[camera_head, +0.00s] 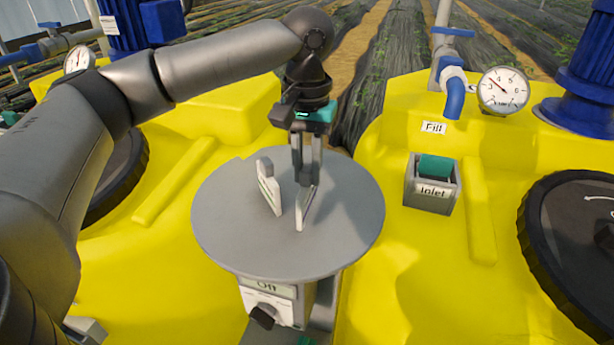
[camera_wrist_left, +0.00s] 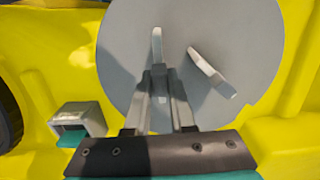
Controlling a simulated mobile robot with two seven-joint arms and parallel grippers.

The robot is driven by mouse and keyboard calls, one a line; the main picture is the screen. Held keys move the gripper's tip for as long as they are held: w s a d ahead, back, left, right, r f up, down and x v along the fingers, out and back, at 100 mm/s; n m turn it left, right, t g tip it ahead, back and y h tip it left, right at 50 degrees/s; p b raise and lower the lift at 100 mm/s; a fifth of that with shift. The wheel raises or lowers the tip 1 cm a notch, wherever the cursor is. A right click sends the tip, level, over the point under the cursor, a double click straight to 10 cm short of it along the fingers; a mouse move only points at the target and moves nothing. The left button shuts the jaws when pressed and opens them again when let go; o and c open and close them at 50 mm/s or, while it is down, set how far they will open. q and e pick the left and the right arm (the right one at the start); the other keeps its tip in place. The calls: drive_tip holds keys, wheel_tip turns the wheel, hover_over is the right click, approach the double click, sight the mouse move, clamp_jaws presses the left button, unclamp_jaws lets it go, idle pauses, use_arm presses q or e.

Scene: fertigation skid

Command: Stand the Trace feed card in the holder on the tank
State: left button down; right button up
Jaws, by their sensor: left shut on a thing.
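My left gripper (camera_head: 306,180) is over the grey round table, fingers pointing down. It is shut on a thin pale card (camera_head: 304,212), seen nearly edge-on; the card also shows between the fingertips in the left wrist view (camera_wrist_left: 157,45). A second pale card (camera_head: 268,188) stands on the table just left of the gripper; it shows in the left wrist view (camera_wrist_left: 213,74). I cannot read either card, so I cannot tell which is Trace. A grey holder (camera_head: 431,200) labelled "Inlet", with a teal part inside, sits on the right yellow tank (camera_head: 400,255). My right gripper is out of view.
The round table (camera_head: 235,240) stands between two yellow tanks, above a box with a knob and an "Off" display (camera_head: 268,290). A blue fill pipe (camera_head: 454,92) and a gauge (camera_head: 503,91) rise behind the holder. A black lid (camera_head: 575,245) lies to its right.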

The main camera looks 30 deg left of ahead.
use_arm(q)
drive_tip(key=shift+f, duration=1.1)
drive_tip(key=shift+f, duration=0.1)
drive_tip(key=c, duration=0.8)
unclamp_jaws()
drive_tip(key=shift+o, duration=0.2)
